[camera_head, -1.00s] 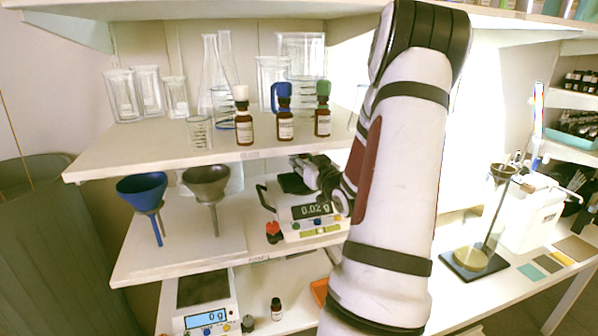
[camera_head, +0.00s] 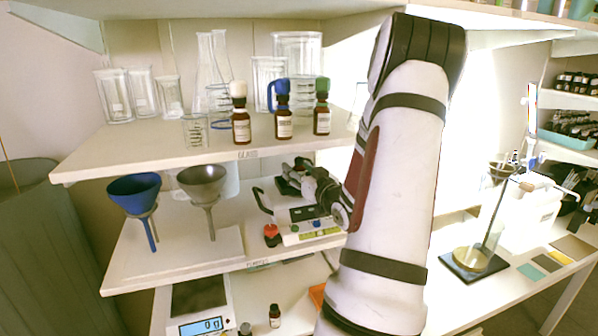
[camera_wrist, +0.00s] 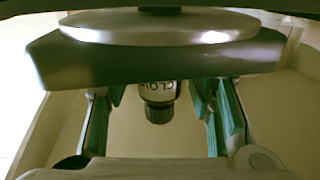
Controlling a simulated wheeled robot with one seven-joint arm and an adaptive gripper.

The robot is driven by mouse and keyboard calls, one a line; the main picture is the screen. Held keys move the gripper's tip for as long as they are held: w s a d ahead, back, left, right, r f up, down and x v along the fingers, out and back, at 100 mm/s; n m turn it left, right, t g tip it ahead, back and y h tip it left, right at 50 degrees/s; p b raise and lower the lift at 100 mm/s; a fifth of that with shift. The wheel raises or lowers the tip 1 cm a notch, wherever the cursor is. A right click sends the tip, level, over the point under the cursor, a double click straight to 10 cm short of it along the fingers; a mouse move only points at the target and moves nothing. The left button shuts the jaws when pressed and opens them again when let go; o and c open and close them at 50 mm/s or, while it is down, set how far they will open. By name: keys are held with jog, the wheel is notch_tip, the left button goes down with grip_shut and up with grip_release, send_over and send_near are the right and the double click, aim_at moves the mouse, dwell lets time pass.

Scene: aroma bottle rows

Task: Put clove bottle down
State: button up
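The clove bottle (camera_wrist: 158,98) shows in the wrist view as a small bottle with a dark ribbed cap and a pale label reading "CLO", upside down in the picture. My gripper (camera_wrist: 165,115) is open around it, with teal finger pads to its left and right and a visible gap on each side. A grey metal surface (camera_wrist: 160,62) hides the bottle's other end, so I cannot tell what it rests on.
Brown bottles with white (camera_head: 240,115), blue (camera_head: 283,115) and green (camera_head: 321,110) caps stand on the shelf above. Funnels (camera_head: 134,190) stand left of the scale. A red-topped item (camera_head: 271,236) is beside the scale. A small bottle (camera_head: 275,316) stands below.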

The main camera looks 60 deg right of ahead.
jog(key=shift+r, duration=0.1)
jog(key=shift+r, duration=0.15)
jog(key=v, duration=1.2)
jog(key=shift+a, duration=0.1)
